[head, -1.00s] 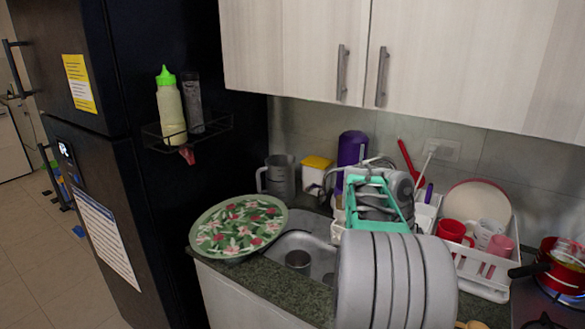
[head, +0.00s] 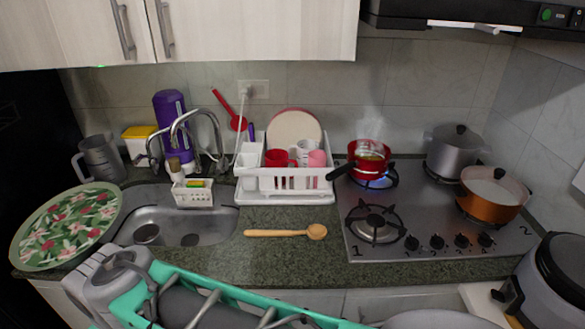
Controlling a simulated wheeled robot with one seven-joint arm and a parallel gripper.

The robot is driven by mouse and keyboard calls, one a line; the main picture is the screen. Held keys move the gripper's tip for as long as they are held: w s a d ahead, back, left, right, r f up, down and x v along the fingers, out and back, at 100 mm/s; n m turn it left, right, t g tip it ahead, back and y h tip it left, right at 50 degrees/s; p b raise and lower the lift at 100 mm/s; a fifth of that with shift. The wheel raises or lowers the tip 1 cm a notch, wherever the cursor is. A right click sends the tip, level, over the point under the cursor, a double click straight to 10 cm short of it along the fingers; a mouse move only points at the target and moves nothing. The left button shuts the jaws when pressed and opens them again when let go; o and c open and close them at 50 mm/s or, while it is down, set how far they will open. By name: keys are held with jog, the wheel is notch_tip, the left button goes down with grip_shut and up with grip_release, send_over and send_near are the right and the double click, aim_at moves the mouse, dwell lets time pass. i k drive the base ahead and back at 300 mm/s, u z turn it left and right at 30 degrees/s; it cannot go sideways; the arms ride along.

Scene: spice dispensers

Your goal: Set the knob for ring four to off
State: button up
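The stove (head: 385,240) is a steel hob at the right of the head view. Several black knobs stand in a row along its front edge: the leftmost (head: 411,242), two in the middle (head: 437,241) (head: 462,241) and the rightmost (head: 486,239). Their settings are too small to read. A "1" is printed by the bare front-left ring (head: 374,223) and a "2" at the front right; no 4 is readable. A blue flame burns under a steaming red pot (head: 369,158) on the back-left ring. My grey and teal arm crosses the bottom; no gripper fingers are visible.
An orange pot (head: 489,199) sits front right, a grey lidded pot (head: 454,152) behind it. A wooden spoon (head: 288,232) lies on the counter left of the stove. A black-lidded appliance (head: 553,275) stands lower right.

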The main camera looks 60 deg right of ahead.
aim_at(484, 239)
jog(key=k, duration=0.35)
jog(key=u, duration=1.1)
jog(key=i, duration=0.2)
jog(key=z, duration=4.2)
